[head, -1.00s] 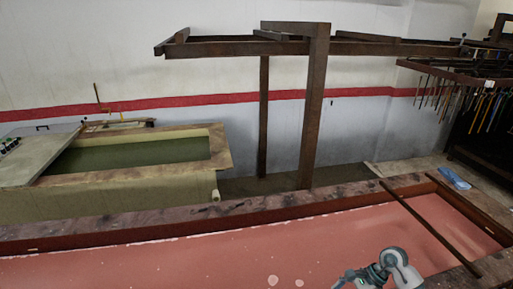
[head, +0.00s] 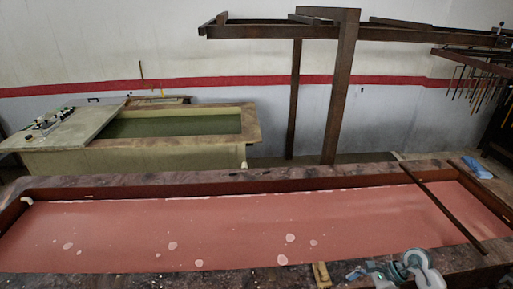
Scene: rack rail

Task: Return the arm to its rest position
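Part of my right arm (head: 420,264) shows at the bottom right of the head view, with a rounded pale grey joint. A smaller blue-grey and dark part of it, perhaps my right gripper (head: 364,272), reaches left over the near rim of the pink tank. It is too small and cut off to tell whether it is open or shut. I see nothing held in it. My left arm and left gripper are not in the picture.
A long tank of pink liquid (head: 200,231) with pale spots lies in front. A dark bar (head: 440,208) crosses its right end. A brown overhead frame (head: 340,95) stands behind. A green-liquid tank (head: 250,137) is at back left. A blue item (head: 477,167) lies at right.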

